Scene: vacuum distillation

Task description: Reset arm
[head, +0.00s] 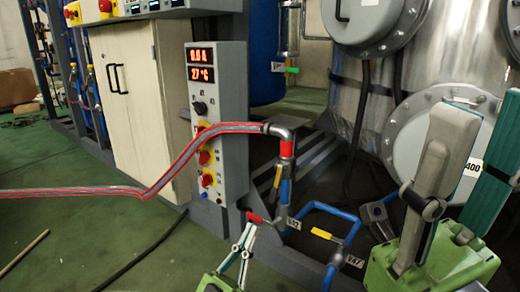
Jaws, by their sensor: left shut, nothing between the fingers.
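My right gripper (482,98) is large and near the camera at the lower right. Its two long fingers, grey and teal, point up and stand apart, with background between them. I see nothing held between them.
A grey control box (231,122) with red readouts stands behind my left gripper. A red-and-grey hose (155,190) runs left from a pipe elbow. Blue pipes (337,222) with a yellow-handled valve lie between my grippers. A steel vessel (350,105) stands behind the right one. Green floor (90,235) is mostly open at left.

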